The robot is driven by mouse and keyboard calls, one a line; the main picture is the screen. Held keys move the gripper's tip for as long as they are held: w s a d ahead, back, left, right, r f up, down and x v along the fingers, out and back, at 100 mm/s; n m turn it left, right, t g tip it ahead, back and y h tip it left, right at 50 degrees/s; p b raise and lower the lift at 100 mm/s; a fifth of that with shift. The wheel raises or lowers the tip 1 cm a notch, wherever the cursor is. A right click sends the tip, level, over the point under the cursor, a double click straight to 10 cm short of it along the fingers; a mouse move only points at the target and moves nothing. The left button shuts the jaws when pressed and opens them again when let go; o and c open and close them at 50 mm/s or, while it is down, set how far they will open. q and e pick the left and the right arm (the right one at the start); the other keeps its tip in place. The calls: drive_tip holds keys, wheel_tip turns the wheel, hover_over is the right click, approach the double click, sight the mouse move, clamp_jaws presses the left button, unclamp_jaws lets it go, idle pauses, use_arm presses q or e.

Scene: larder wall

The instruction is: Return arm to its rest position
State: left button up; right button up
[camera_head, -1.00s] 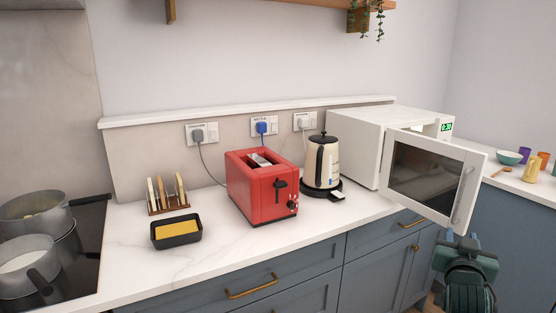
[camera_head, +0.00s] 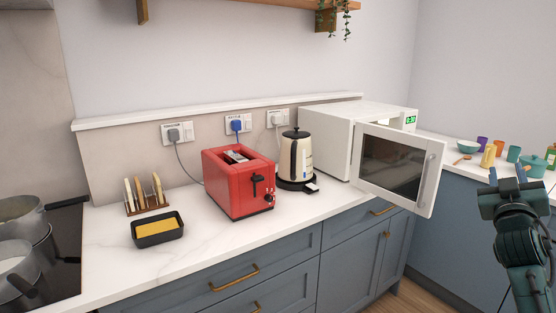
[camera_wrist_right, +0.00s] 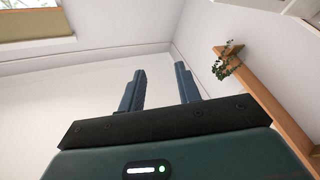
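My right arm comes in at the lower right of the head view, with its gripper (camera_head: 507,172) raised and pointing up, in front of the counter on the right. In the right wrist view the two blue-grey fingers (camera_wrist_right: 160,88) stand apart with nothing between them. Behind them are bare wall, ceiling and a wooden shelf. The right gripper touches nothing. My left gripper is in neither view.
The white microwave (camera_head: 335,131) has its door (camera_head: 429,183) swung open, left of my right arm. A red toaster (camera_head: 237,188), kettle (camera_head: 296,158), toast rack (camera_head: 147,203) and butter dish (camera_head: 158,239) stand on the counter. Bowls and cups stand behind my gripper.

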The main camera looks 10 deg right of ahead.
wheel_tip(320, 180, up, 4)
drive_tip(key=s+d+n+t, duration=0.1)
drive_tip(key=n, duration=0.1)
drive_tip(key=s+a+f+n+g+y, duration=0.15)
drive_tip(key=a+f+y, duration=0.25)
drive_tip(key=a+f, duration=0.5)
drive_tip(key=s+a+f+n+g+y, duration=0.1)
drive_tip(key=a+f+n+y, duration=0.3)
drive_tip(key=f, duration=0.9)
drive_tip(key=s+a+f+n+g+y, duration=0.15)
drive_tip(key=a+f+y, duration=0.25)
drive_tip(key=a+f, duration=0.55)
drive_tip(key=s+a+f+n+g+y, duration=0.1)
drive_tip(key=s+a+f+g+y, duration=0.1)
drive_tip(key=s+a+f, duration=0.45)
drive_tip(key=s+a+f+g+y, duration=0.2)
drive_tip(key=s+a+f, duration=0.2)
drive_tip(key=s+f, duration=0.55)
drive_tip(key=s+a+r+m+p, duration=0.1)
drive_tip(key=a+m, duration=0.3)
drive_tip(key=a, duration=0.5)
drive_tip(key=shift+r+m, duration=0.3)
drive_tip(key=shift+r, duration=0.55)
